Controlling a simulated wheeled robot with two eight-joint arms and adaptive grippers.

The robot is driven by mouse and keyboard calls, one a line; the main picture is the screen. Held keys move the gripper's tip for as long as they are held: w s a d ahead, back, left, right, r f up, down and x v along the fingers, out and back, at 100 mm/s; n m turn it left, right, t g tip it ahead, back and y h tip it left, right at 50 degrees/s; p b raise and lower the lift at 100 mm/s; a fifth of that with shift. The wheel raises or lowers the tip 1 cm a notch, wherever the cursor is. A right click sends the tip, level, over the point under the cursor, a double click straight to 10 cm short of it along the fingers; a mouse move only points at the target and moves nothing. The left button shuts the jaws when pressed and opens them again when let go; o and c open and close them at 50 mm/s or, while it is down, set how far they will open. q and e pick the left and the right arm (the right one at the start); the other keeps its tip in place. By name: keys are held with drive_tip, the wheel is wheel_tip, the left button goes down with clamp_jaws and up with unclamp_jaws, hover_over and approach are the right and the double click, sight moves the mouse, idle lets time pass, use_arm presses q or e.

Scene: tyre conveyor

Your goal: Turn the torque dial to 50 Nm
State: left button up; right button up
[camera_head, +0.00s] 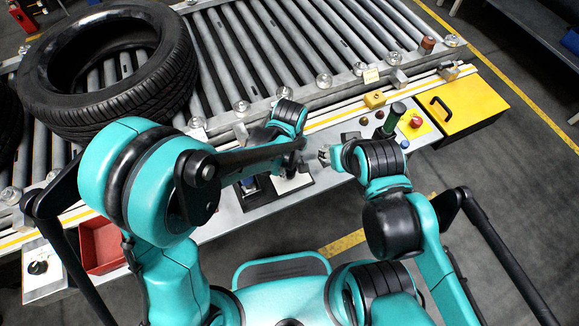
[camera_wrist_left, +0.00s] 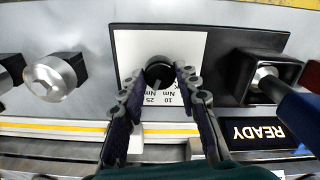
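The torque dial (camera_wrist_left: 160,73) is a small black round knob on a white plate (camera_wrist_left: 185,48) in the left wrist view. Upside-down markings of 10 Nm and 25 Nm show below it; a 50 Nm mark cannot be made out. My left gripper (camera_wrist_left: 160,72) has its two dark fingers on either side of the knob, spread apart with the tips close to its sides. Contact cannot be confirmed. In the head view this gripper (camera_head: 292,164) is over the white plate and hides the dial. My right gripper (camera_head: 325,156) is just right of it, its fingers too small to judge.
A silver knob (camera_wrist_left: 50,77) and a blue-handled lever (camera_wrist_left: 290,95) flank the dial plate, with a READY display (camera_wrist_left: 262,132) below the lever. A tyre (camera_head: 110,75) lies on the roller conveyor (camera_head: 290,45). A green post (camera_head: 393,118) and red button (camera_head: 416,122) stand right.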

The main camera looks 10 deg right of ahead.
use_arm(q)
drive_tip(key=c, duration=0.3)
drive_tip(key=m, duration=0.4)
drive_tip(key=shift+b, duration=0.35)
drive_tip(key=shift+m, duration=1.9)
drive_tip(key=o, duration=1.1)
drive_tip(key=shift+o, duration=0.2)
